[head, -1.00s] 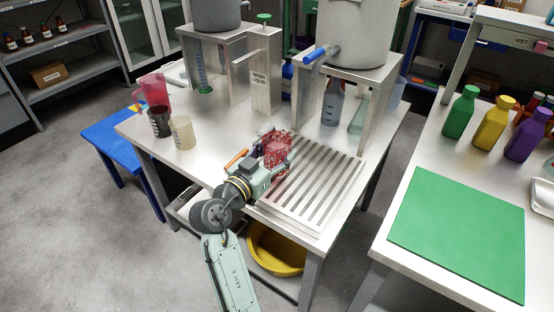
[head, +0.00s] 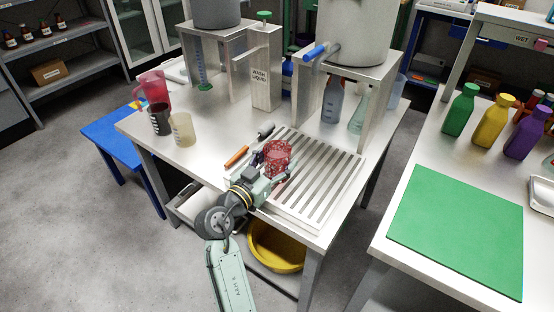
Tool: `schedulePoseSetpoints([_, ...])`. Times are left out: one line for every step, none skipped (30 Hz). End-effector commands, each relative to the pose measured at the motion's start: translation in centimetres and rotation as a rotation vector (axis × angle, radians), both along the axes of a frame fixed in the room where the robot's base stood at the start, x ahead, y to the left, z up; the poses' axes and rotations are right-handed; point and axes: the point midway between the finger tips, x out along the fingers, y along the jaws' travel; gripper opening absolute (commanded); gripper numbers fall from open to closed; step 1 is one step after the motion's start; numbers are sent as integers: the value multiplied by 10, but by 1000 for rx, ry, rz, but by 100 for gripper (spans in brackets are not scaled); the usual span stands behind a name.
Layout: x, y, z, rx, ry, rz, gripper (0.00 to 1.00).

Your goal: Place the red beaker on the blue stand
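The red beaker (head: 278,152), with a speckled surface, is held upright between the fingers of my gripper (head: 274,166), over the left part of the slotted metal rack. The fingers flank it low on its sides. I cannot tell whether its base touches the rack. A low blue stand (head: 100,133) is at the left of the metal table, partly hidden by the table's edge. Its top has a small yellow patch.
A red pitcher (head: 153,88), a dark beaker (head: 160,119) and a cream beaker (head: 183,129) stand at the table's left edge. An orange marker (head: 236,157) and a black marker (head: 266,132) lie near my gripper. The slotted rack (head: 318,180) fills the table's front right.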

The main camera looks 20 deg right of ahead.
Motion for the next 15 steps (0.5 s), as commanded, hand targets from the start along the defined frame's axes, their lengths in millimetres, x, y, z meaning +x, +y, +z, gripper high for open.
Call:
schedulePoseSetpoints([0,0,0,0,0,0,67])
schedulePoseSetpoints([0,0,0,0,0,0,69])
schedulePoseSetpoints([0,0,0,0,0,0,72])
schedulePoseSetpoints([0,0,0,0,0,0,74])
schedulePoseSetpoints([0,0,0,0,0,0,75])
schedulePoseSetpoints([0,0,0,0,0,0,75])
schedulePoseSetpoints([0,0,0,0,0,0,75])
schedulePoseSetpoints([0,0,0,0,0,0,75])
schedulePoseSetpoints([0,0,0,0,0,0,75])
schedulePoseSetpoints([0,0,0,0,0,0,75])
schedulePoseSetpoints([0,0,0,0,0,0,75])
schedulePoseSetpoints([0,0,0,0,0,0,75])
schedulePoseSetpoints([0,0,1,0,0,0,75])
schedulePoseSetpoints([0,0,1,0,0,0,75])
schedulePoseSetpoints([0,0,3,0,0,-1,75])
